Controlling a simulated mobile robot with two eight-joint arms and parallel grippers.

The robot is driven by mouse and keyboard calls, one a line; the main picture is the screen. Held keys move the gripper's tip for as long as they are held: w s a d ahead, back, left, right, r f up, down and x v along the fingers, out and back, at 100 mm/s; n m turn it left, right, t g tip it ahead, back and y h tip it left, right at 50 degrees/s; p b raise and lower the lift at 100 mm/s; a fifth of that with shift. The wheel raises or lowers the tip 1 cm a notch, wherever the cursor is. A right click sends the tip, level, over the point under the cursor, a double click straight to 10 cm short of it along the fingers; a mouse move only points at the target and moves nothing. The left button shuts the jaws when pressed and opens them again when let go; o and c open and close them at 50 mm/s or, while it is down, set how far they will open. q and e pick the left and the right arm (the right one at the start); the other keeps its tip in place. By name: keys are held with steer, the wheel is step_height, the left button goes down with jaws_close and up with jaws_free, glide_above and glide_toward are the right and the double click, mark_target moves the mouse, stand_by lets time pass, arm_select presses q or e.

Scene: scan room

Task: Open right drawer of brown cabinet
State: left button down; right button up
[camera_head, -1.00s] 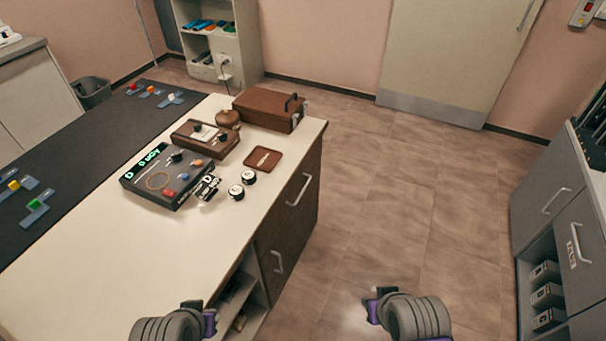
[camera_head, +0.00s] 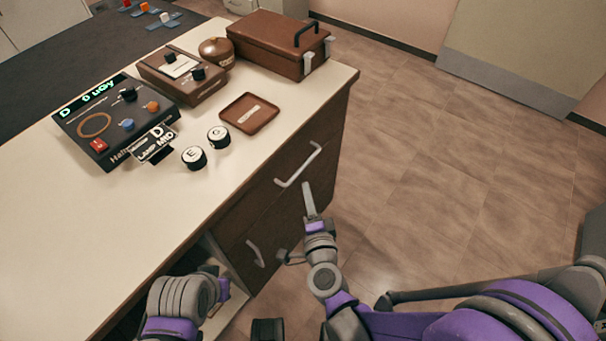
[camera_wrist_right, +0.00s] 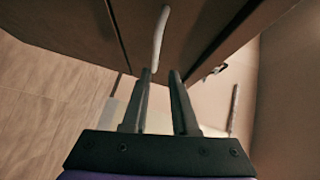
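The brown cabinet (camera_head: 325,140) is the dark brown front under the pale counter's right end. Its right drawer has a pale bar handle (camera_head: 298,165) and looks shut; a second handle (camera_head: 256,254) is lower left. My right gripper (camera_head: 309,192) is just below and in front of the right handle. In the right wrist view, its two fingers (camera_wrist_right: 161,72) are apart with nothing gripped. The handle (camera_wrist_right: 161,35) lies just ahead of the fingertips, nearer the left finger. My left arm is at the bottom left; its gripper (camera_head: 222,287) shows only in part.
On the counter (camera_head: 130,225) are a control box (camera_head: 115,125), two round black-and-white knobs (camera_head: 206,147), a brown tray (camera_head: 249,113) and a brown case (camera_head: 270,42). An open shelf is left of the drawers. The floor (camera_head: 430,170) to the right is clear.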

mark_target(303, 169)
steer(key=shift+m+h, duration=0.3)
steer(key=w, duration=0.3)
steer(key=w+a+f, duration=0.1)
steer(key=w, duration=0.3)
steer(key=w+f+b, duration=0.1)
steer(key=w, duration=0.2)
steer(key=shift+w+a+f, duration=0.15)
steer(key=shift+w+a, duration=0.05)
steer(key=shift+w, duration=0.1)
jaws_close()
stand_by(0.8)
